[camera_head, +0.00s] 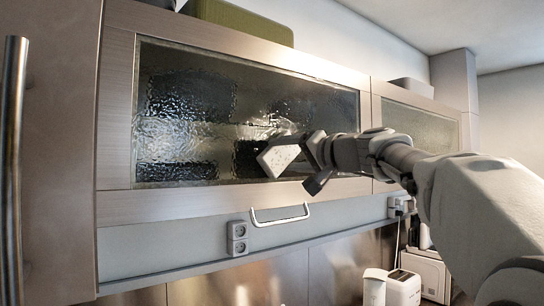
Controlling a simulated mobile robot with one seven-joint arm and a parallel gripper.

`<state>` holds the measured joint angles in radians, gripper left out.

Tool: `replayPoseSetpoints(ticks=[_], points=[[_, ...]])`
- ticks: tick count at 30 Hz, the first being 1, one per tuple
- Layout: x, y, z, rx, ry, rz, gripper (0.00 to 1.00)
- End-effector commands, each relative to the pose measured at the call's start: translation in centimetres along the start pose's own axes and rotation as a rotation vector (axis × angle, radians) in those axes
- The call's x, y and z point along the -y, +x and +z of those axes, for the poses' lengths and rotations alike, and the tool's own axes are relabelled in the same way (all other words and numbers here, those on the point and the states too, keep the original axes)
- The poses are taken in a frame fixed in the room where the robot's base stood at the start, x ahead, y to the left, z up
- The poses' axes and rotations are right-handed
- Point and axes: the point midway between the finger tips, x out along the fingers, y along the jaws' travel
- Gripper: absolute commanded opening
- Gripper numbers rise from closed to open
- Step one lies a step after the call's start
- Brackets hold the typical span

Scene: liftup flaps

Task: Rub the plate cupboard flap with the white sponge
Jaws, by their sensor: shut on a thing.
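The plate cupboard flap (115,130) is a wood-framed panel with textured glass, hanging closed across the middle of the view. A curved handle (280,218) is at its lower edge. The white sponge (277,158) is in front of the lower right part of the glass, tilted. My gripper (300,150) is shut on the sponge, with my arm reaching in from the right. I cannot tell for sure whether the sponge touches the glass. The fingertips are partly hidden by the sponge and wrist.
A second glass flap (418,127) adjoins on the right. A green box (243,22) sits on top of the cupboard. A tall door with a metal bar handle (12,150) stands at the left. Sockets (237,238) are below, and white appliances (402,288) stand at the lower right.

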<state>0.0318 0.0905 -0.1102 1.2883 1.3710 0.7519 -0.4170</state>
Motion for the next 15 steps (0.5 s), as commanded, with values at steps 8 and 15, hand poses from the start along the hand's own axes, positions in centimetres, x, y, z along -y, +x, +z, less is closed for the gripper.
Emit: replayPoseSetpoints(ticks=[8, 15], points=[[-1.2, 0.2, -1.2, 0.0, 0.001, 0.002, 0.29], [-2.2, 0.1, -2.3, -0.001, 0.002, 0.003, 0.29]])
